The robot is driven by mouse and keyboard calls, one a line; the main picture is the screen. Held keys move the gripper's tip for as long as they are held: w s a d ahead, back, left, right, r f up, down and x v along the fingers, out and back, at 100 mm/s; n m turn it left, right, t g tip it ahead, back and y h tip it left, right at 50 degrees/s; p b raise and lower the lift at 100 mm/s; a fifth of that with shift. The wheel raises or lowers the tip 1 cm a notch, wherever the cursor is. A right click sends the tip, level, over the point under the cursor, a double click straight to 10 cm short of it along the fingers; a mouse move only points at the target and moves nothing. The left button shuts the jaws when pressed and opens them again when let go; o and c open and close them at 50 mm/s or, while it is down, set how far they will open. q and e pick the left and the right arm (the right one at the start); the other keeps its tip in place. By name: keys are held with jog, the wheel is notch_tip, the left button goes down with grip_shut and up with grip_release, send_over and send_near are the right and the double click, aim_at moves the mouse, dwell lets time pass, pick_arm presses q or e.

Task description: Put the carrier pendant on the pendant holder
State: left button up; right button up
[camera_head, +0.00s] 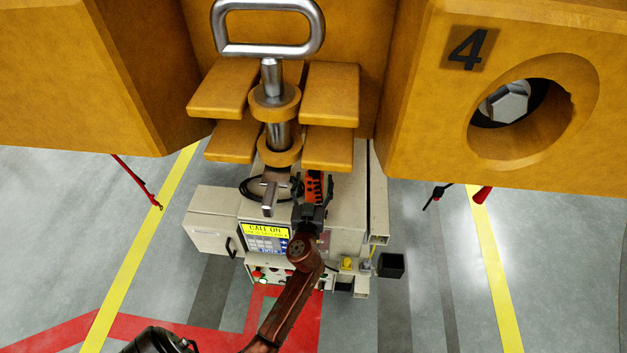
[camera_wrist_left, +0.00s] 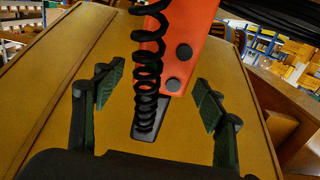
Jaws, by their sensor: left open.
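The carrier pendant (camera_head: 314,184) is orange-red with dark buttons and a coiled black cord. It is at the front of the beige carrier (camera_head: 350,205), below the yellow forked bracket. In the left wrist view the pendant (camera_wrist_left: 182,45) reaches down between the fingers, its coiled cord passing in front. My left gripper (camera_head: 313,188) is open, one finger on each side of the pendant's lower part. In the left wrist view there is a gap between each finger and the pendant. I cannot make out the pendant holder for certain. My right gripper is not in view.
Yellow plates (camera_head: 330,95) with a steel pin and loop handle (camera_head: 268,50) stand just above the gripper. Large yellow blocks flank both sides. A control panel (camera_head: 266,238) and a black cable loop (camera_head: 250,188) are close by on the left. Grey floor lies open around the carrier.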

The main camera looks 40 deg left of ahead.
pick_arm(q)
jog(key=shift+x, duration=0.95)
jog(key=shift+w+d, duration=0.3)
jog(key=shift+s+a, duration=0.1)
jog(key=shift+s, duration=0.1)
jog(key=shift+a, duration=0.2)
jog(key=c, duration=0.3)
jog(key=shift+d, duration=0.1)
jog(key=c, duration=1.4)
jog(key=shift+r, duration=0.1)
grip_shut()
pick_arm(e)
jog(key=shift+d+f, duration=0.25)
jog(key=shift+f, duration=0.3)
pick_arm(q)
jog(key=shift+r, duration=0.15)
